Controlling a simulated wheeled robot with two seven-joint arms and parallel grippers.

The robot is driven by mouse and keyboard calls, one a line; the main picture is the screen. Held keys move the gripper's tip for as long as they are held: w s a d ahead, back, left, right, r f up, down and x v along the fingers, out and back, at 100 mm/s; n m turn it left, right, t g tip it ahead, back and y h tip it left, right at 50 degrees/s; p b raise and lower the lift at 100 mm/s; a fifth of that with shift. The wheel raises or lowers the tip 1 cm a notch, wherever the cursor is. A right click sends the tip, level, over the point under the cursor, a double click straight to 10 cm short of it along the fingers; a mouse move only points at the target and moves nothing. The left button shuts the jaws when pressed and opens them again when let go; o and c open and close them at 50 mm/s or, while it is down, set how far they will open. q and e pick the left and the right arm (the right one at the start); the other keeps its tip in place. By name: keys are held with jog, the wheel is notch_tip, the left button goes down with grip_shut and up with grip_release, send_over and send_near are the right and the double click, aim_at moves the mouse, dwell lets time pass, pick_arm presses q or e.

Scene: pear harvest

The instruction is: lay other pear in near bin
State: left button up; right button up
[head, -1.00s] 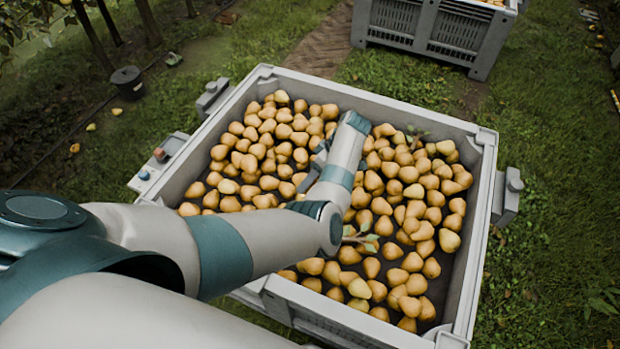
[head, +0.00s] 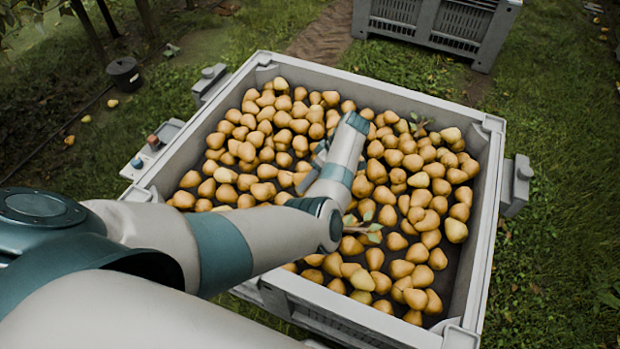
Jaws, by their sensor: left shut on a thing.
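The near bin (head: 402,97) is a large grey crate with a broad layer of yellow-brown pears (head: 285,140) inside. My left arm reaches in from the left over it. My left gripper (head: 312,172) is low over the pears near the bin's middle, with its fingers partly hidden by my wrist. It is shut on a pear, but I cannot pick that pear out from those around it. My right gripper is not in view.
A second grey bin (head: 440,22) stands on the grass at the top. Leafy sprigs (head: 368,230) lie among the pears. A dark bucket (head: 124,73) stands at the upper left. Dark bin floor shows between pears toward the front right.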

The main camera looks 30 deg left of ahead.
pick_arm(q)
jog(key=shift+s+a+p, duration=0.25)
jog(key=shift+a+p, duration=0.1)
jog(key=shift+p, duration=0.05)
jog(key=shift+f, duration=0.2)
dwell(0.8)
